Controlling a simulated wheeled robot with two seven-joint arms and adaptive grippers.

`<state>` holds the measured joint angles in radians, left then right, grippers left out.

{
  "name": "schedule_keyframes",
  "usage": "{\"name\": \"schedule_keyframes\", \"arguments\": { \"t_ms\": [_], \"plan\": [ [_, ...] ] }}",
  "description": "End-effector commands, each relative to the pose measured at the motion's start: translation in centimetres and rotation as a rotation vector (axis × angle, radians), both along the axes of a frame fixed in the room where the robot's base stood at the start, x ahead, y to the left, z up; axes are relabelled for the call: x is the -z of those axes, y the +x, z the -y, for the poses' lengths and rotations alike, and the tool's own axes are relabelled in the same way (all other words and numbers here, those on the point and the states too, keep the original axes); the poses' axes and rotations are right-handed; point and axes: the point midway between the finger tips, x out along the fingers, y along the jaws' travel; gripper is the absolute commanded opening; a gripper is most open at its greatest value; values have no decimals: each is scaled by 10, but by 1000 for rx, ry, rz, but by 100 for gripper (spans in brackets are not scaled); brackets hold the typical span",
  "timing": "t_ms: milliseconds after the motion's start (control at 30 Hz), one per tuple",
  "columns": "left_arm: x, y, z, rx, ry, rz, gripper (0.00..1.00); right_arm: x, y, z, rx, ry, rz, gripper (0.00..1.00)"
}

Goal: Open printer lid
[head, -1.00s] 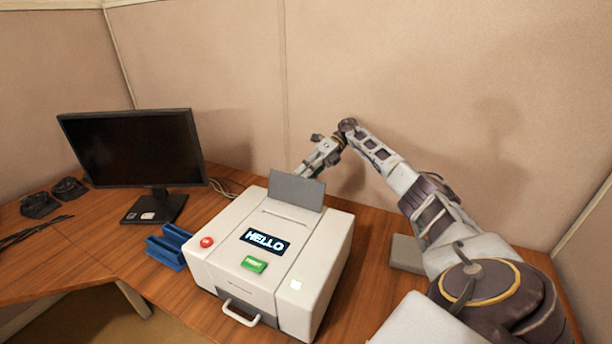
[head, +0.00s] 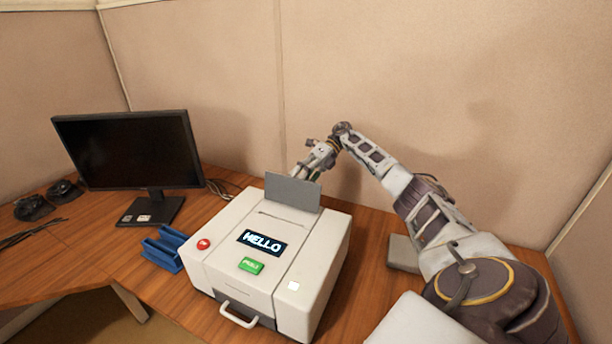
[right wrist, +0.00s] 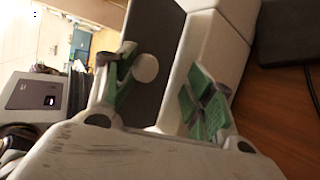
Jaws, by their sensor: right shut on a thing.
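The white printer (head: 262,275) stands on the desk with a screen reading HELLO. Its grey lid panel (head: 292,192) stands upright at the back of the top, behind a thin slot. My right gripper (head: 304,169) is behind the panel at its upper edge, partly hidden by it. In the right wrist view the dark grey panel (right wrist: 152,35), with a round white knob (right wrist: 146,67), passes between the two green-padded fingers of my gripper (right wrist: 160,88), which is shut on it. The exact contact is hard to see. My left gripper is not in view.
A red button (head: 203,244) and a green button (head: 251,265) sit on the printer top; a white handle (head: 238,318) is at its front. A monitor (head: 127,150) and blue holder (head: 165,248) stand to the left. The cubicle wall (head: 400,70) is close behind.

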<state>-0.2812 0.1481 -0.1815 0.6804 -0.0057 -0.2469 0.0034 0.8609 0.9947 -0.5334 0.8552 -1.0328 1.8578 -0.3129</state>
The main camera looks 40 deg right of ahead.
Motion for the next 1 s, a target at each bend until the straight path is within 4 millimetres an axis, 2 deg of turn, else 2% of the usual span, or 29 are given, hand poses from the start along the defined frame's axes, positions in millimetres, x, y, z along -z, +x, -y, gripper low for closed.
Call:
{"name": "schedule_keyframes", "arguments": {
  "t_ms": [267,800,1000],
  "plan": [
    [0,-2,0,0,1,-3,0,-5,1,9,4,-1,2,47],
    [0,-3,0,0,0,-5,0,-24,-2,42,2,0,3,47],
    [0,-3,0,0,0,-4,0,-26,-3,45,-5,2,0,47]
  ]
}}
